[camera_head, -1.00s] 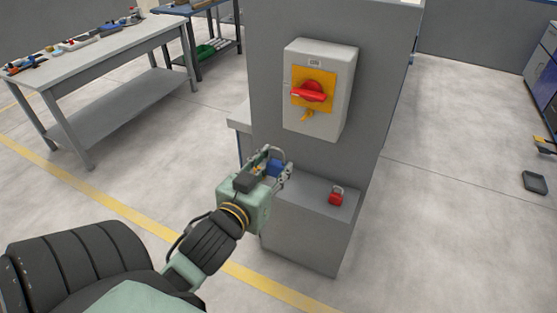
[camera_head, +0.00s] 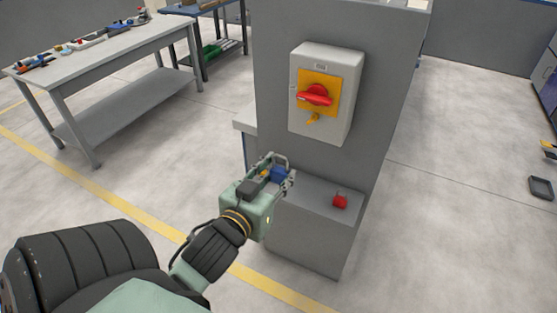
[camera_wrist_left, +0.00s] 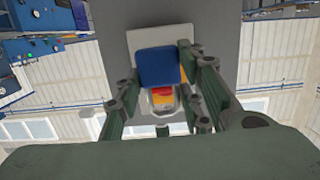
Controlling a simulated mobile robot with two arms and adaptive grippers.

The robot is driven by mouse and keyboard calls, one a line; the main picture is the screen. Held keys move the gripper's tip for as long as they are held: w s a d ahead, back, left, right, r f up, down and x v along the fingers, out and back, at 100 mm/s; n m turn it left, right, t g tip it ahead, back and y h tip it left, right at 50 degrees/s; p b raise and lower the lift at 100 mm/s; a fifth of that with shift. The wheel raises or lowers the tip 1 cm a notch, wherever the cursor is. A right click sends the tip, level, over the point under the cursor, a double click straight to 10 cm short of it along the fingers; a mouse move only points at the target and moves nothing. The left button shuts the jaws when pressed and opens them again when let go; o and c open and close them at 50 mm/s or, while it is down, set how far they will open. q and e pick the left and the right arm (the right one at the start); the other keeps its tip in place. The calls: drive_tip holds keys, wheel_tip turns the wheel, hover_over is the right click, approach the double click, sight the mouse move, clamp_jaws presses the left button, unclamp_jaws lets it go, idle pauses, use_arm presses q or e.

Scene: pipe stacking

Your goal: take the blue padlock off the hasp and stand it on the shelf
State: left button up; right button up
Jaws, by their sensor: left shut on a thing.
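The blue padlock (camera_head: 278,174) is between the fingers of my left gripper (camera_head: 279,173), which is shut on it. In the left wrist view the blue body (camera_wrist_left: 161,67) shows large between the fingers, and a pale curved shackle shows below it. The yellow hasp (camera_head: 313,119) on the switch box (camera_head: 345,105) is above and to the right of the gripper, with no padlock on it. The grey shelf (camera_head: 318,196) juts from the panel, just right of the gripper. I cannot tell whether the padlock touches the shelf. My right gripper is not in view.
A red padlock (camera_head: 340,201) is on the shelf's right part. A red rotary handle (camera_head: 316,95) on a yellow plate sits on the switch box. A workbench (camera_head: 120,50) with small items stands at the left. The floor around is open.

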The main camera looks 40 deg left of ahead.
sight(277, 176)
use_arm(q)
drive_tip(key=shift+f+p+v, duration=0.2)
drive_tip(key=shift+p+v, duration=0.9)
drive_tip(key=shift+v, duration=0.9)
drive_tip(key=shift+f+p+v, duration=0.2)
drive_tip(key=shift+p+v, duration=0.3)
drive_tip(key=shift+v, duration=0.85)
drive_tip(key=w+d+f+m+h+b, duration=0.2)
drive_tip(key=w+d+b, duration=0.4)
drive_tip(key=w+d, duration=0.3)
drive_tip(key=d+h, duration=0.1)
drive_tip(key=d, duration=0.3)
drive_tip(key=shift+m+t+h+b, duration=0.3)
drive_tip(key=shift+m, duration=0.1)
drive_tip(key=shift+w+f, duration=0.1)
